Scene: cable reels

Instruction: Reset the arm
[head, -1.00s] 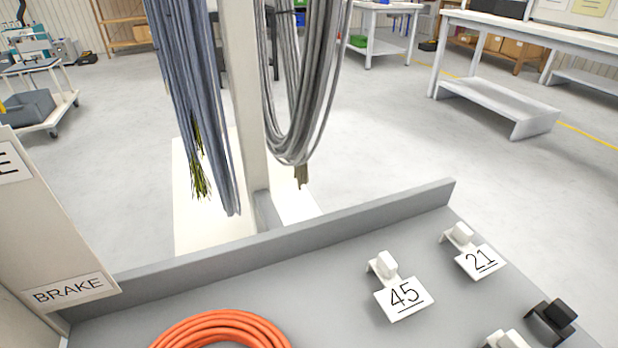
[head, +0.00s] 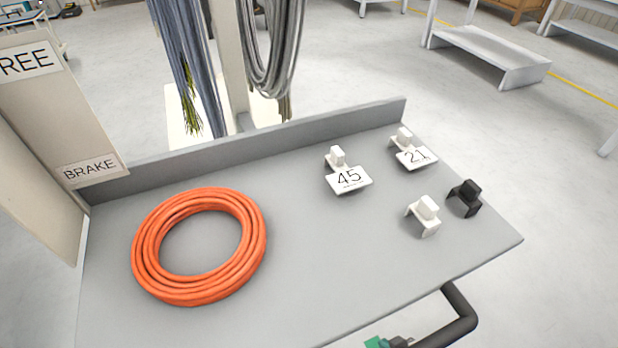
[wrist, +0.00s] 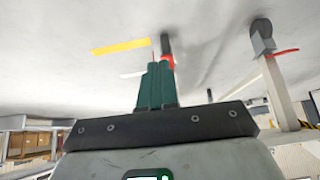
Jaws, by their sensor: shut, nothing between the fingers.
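My gripper (wrist: 157,66) shows in the wrist view with its two green fingers together and nothing between them. The fingers point out over the pale floor, clear of any object. In the head view, a small green and dark piece (head: 376,342) sits at the bottom edge below the grey tabletop; I cannot tell for sure whether it is my gripper. The rest of my arm is out of the head view.
A grey tabletop (head: 310,250) holds an orange cable coil (head: 250,245), a white clip tagged 45 (head: 348,180), one tagged 21 (head: 414,158), an untagged white clip (head: 424,214) and a black clip (head: 466,198). A black bar (head: 460,312) curves below its edge. Cable bundles hang behind.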

